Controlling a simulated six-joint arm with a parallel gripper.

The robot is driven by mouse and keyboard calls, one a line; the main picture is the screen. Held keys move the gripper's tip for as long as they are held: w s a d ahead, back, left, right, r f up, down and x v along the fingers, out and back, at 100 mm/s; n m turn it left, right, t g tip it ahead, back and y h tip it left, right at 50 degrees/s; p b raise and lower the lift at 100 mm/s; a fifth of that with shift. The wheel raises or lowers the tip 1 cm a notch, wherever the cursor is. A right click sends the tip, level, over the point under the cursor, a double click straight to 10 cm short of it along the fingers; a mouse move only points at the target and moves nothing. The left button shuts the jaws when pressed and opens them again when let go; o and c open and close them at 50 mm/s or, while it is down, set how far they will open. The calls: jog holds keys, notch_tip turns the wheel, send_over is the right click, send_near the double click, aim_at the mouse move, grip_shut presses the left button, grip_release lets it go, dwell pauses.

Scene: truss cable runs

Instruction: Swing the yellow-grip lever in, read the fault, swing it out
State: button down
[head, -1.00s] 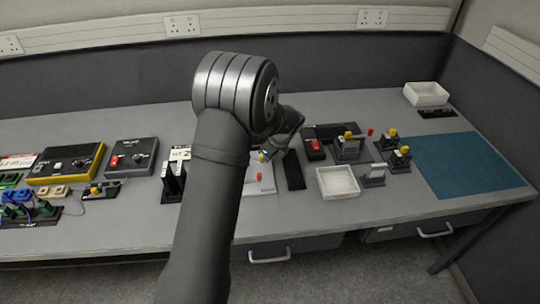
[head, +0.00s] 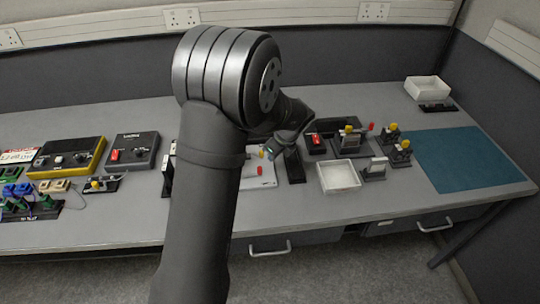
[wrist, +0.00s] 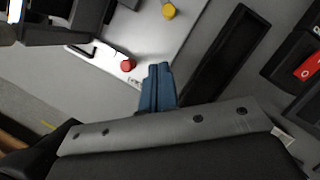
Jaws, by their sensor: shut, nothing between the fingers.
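Several yellow knobs are in view, and I cannot tell for sure which is the lever's grip. One yellow knob (wrist: 168,11) is on a pale plate (wrist: 150,40), with a red knob (wrist: 128,65) on the same plate. In the head view the plate (head: 262,183) lies right of my forearm, which partly hides it. Other yellow knobs (head: 349,129) top dark stands at the right. My gripper (wrist: 158,70) is shut and empty, its blue fingertips over the plate's edge near the red knob. No fault reading is legible.
A black strip (wrist: 225,60) lies right of my fingers, and a dark box with a red switch (wrist: 308,67) stands beyond it. A white tray (head: 338,187) sits right of the strip. The teal mat (head: 470,160) is bare. Boxes (head: 132,153) stand at the left.

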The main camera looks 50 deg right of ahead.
jog(key=v, duration=0.4)
jog(key=a+v, duration=0.1)
jog(key=v, duration=0.1)
jog(key=shift+w, duration=0.1)
jog(key=shift+f, duration=0.1)
